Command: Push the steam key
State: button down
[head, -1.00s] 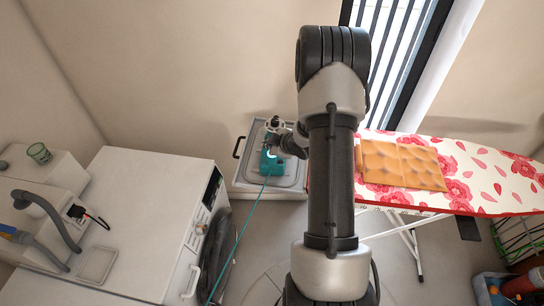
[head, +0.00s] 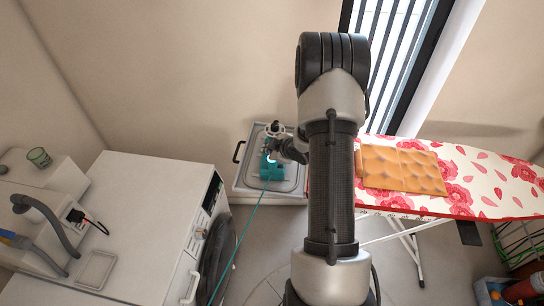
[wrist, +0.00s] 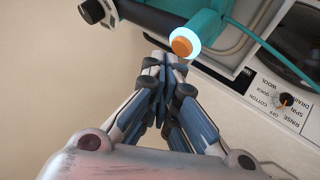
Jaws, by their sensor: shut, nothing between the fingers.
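The steam key is an orange round button (wrist: 181,46) with a pale glowing ring, set on a teal body (wrist: 206,24) in the wrist view. In the head view the teal body (head: 271,173) sits on a grey tray-like surface (head: 244,181), with the glow showing at its upper left. My gripper (wrist: 163,60) is shut and empty. Its tips appear just below and left of the orange button; I cannot tell whether they touch it. In the head view my arm partly hides the gripper.
A white washing machine (head: 150,200) stands left of the tray; its dial (wrist: 285,99) shows in the wrist view. A teal cord (head: 240,240) runs from the teal body toward the front. An ironing board (head: 490,190) with a tan quilted pad (head: 400,168) stands right.

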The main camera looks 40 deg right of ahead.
dwell(0.4)
jog(key=shift+f+b, duration=0.45)
jog(key=shift+b, duration=0.1)
jog(key=shift+f, duration=0.2)
jog(key=shift+r, duration=0.15)
dwell(0.4)
jog(key=shift+r, duration=0.55)
jog(key=shift+p, duration=0.35)
notch_tip(320, 180, up, 6)
jog(key=p, duration=0.4)
